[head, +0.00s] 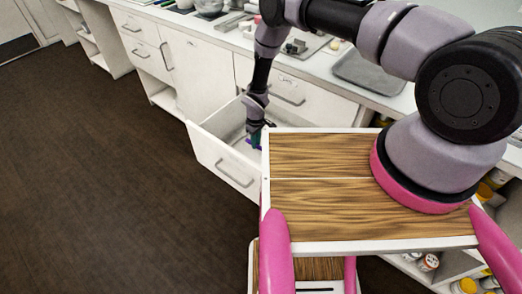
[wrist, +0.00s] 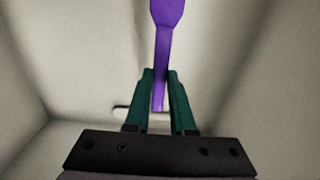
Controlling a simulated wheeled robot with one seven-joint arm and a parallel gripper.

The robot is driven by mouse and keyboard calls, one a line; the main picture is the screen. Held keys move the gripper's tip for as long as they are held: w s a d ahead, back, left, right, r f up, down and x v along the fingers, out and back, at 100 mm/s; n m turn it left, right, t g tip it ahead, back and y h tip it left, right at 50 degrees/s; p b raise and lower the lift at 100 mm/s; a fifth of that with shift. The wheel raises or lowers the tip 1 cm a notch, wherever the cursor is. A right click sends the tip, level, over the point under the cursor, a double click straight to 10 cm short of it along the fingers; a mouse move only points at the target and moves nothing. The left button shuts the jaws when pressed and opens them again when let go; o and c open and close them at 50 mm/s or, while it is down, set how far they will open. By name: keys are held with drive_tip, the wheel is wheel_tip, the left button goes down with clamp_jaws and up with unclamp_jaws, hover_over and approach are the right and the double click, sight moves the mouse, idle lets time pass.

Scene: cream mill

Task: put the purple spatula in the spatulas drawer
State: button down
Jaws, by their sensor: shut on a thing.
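The purple spatula (wrist: 166,28) is upright in the wrist view, its handle between the green fingers of my gripper (wrist: 161,78). My gripper is shut on that handle. In the head view my gripper (head: 254,138) is low at the open white drawer (head: 225,163), and only a small bit of purple shows beside it. The wrist view shows pale drawer walls around the spatula. I cannot tell whether the spatula touches the drawer floor. No label on the drawer can be read.
My wood-topped base stands close to the right side of the open drawer. The white counter (head: 225,38) above holds a grey tray (head: 370,72) and several utensils. Other drawers (head: 285,92) are shut. Dark floor (head: 110,170) is clear at left.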

sight(256, 155)
drive_tip(key=shift+f, duration=3.05)
drive_tip(key=shift+f, duration=0.1)
drive_tip(key=c, duration=0.8)
unclamp_jaws()
drive_tip(key=shift+o, duration=0.2)
wheel_tip(256, 155, up, 12)
drive_tip(key=shift+r, duration=0.15)
